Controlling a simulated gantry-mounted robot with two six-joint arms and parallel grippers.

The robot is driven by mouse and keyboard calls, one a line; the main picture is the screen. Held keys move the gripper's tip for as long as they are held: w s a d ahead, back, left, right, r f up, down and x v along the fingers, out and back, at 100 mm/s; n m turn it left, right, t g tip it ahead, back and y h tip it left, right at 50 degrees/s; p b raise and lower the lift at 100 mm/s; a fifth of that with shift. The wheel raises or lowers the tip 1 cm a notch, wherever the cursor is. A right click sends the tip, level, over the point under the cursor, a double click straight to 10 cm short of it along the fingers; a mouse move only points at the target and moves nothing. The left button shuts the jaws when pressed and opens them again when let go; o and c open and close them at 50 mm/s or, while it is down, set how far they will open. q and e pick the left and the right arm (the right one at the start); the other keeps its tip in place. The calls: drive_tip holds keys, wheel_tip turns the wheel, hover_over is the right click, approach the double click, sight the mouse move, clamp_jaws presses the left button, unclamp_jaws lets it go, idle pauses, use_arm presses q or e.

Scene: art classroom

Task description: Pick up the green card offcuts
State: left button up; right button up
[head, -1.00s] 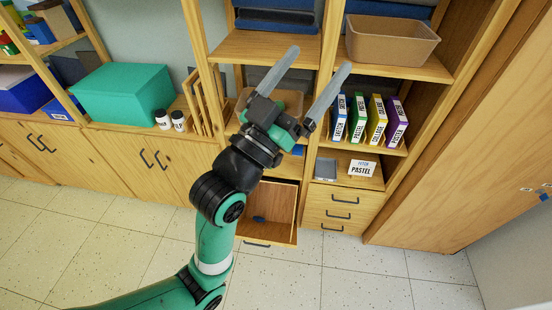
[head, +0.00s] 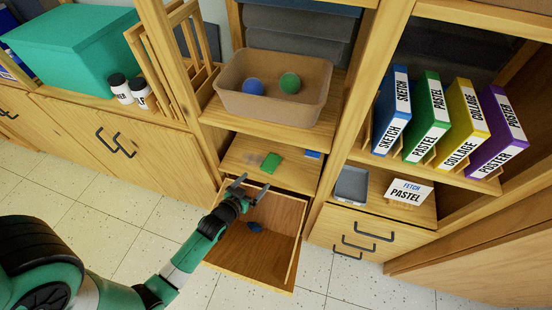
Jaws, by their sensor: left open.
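The green card offcuts (head: 271,163) show as a small flat green piece on the low shelf above the open drawer. My left gripper (head: 251,187) is open and empty, its fingers pointing up toward the shelf. It appears just below and in front of the green piece, apart from it in the picture. How far it is in depth I cannot tell. My right gripper is out of the frame.
The open drawer (head: 225,262) below holds a small dark blue item (head: 254,226). A blue piece (head: 312,154) lies right of the green one. A tan bin (head: 243,107) with a blue and a green ball sits above. A wooden post (head: 176,80) stands left.

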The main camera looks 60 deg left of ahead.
sight(268, 166)
use_arm(q)
drive_tip(key=b+x, duration=0.3)
drive_tip(key=x, duration=0.3)
drive_tip(key=shift+r, duration=0.15)
drive_tip(key=shift+w, duration=0.15)
drive_tip(key=b+x, duration=0.3)
drive_tip(key=x, duration=0.1)
drive_tip(key=shift+w+a+f+b, duration=0.15)
drive_tip(key=shift+a+f+b, duration=0.1)
drive_tip(key=shift+a+b, duration=0.15)
drive_tip(key=shift+w+a, duration=0.2)
drive_tip(key=shift+w, duration=0.05)
drive_tip(key=shift+c, duration=0.4)
drive_tip(key=shift+r, duration=0.1)
drive_tip(key=c, duration=1.3)
